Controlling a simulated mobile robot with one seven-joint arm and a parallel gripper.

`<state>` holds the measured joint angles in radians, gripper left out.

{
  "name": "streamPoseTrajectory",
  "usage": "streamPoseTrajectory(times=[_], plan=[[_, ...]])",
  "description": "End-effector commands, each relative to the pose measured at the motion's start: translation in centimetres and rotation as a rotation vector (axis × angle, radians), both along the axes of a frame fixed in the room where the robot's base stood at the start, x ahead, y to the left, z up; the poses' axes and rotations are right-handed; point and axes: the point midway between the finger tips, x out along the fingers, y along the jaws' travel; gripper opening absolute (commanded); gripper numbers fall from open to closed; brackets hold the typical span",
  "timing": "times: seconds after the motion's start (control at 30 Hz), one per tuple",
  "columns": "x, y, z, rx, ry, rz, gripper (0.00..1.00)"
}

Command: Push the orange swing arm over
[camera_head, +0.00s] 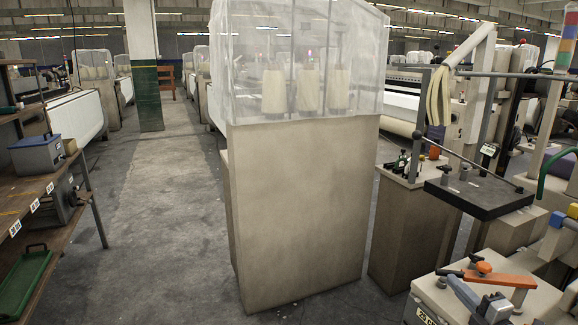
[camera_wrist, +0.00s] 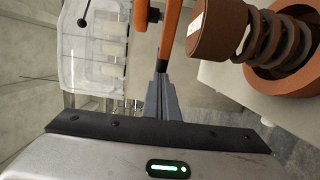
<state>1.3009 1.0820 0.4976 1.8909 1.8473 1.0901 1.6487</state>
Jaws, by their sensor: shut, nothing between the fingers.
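The orange swing arm (camera_head: 500,278) lies across the top of a pale machine housing at the lower right of the head view, with a round orange knob near it. In the wrist view an orange bar (camera_wrist: 171,30), which looks like this arm, comes down from the top edge and has a dark lower end. My gripper (camera_wrist: 161,68) is shut and empty, its fingertips right by that dark end. I cannot tell whether they touch it.
A brown-orange spring with a thick round cap (camera_wrist: 218,32) stands close to the right of the fingers. In the head view, a dark plate (camera_head: 478,195) and a beige cabinet (camera_head: 300,200) with a clear cover stand behind. The aisle at left is clear.

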Motion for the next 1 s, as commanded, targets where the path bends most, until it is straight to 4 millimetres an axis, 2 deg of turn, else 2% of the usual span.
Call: streamPoseTrajectory(times=[1.0], plan=[[3.0,-1.1,0.0,-0.001,-0.003,-0.001,0.00]])
